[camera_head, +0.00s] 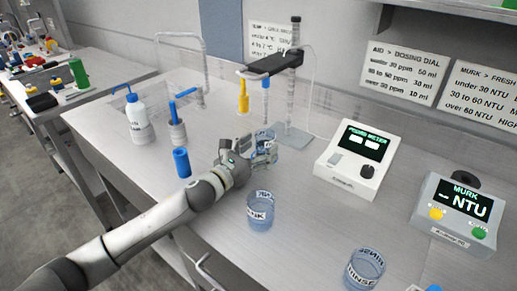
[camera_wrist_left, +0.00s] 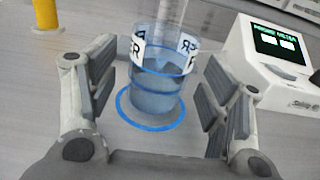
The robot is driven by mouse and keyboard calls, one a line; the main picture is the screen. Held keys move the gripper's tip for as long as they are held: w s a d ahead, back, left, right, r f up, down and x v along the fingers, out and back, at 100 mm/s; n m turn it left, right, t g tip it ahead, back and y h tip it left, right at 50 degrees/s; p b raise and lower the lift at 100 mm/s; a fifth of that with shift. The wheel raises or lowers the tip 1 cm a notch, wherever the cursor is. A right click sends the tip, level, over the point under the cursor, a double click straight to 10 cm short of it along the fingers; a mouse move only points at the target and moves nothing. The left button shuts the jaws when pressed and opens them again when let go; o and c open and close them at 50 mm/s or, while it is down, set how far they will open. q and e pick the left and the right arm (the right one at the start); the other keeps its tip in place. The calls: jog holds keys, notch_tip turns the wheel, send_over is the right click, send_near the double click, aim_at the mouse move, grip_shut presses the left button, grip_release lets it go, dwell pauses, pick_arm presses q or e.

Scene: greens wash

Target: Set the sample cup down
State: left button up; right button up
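A clear cup (camera_wrist_left: 158,85) with a white lettered band and water in it stands upright inside a blue ring (camera_wrist_left: 130,112) on the bench. I take it as the sample cup; its label is only partly readable. In the head view the cup (camera_head: 264,136) is partly hidden by my left gripper (camera_head: 265,150). In the wrist view my left gripper (camera_wrist_left: 160,95) is open, with a finger on each side of the cup and a visible gap on both sides. My right gripper is not in view.
Two more labelled cups, one (camera_head: 261,212) in front of my gripper and one (camera_head: 364,270) marked RINSE, stand on the bench. A stand (camera_head: 297,132) with a dark arm is behind. A probe meter (camera_head: 357,160) and NTU meter (camera_head: 455,212) are right. A bottle (camera_head: 138,118) is left.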

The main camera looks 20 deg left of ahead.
pick_arm(q)
jog(key=shift+r, duration=0.1)
jog(key=b+v, duration=0.1)
jog(key=v, duration=0.9)
jog(key=shift+b+v, duration=0.45)
jog(key=shift+v, duration=0.55)
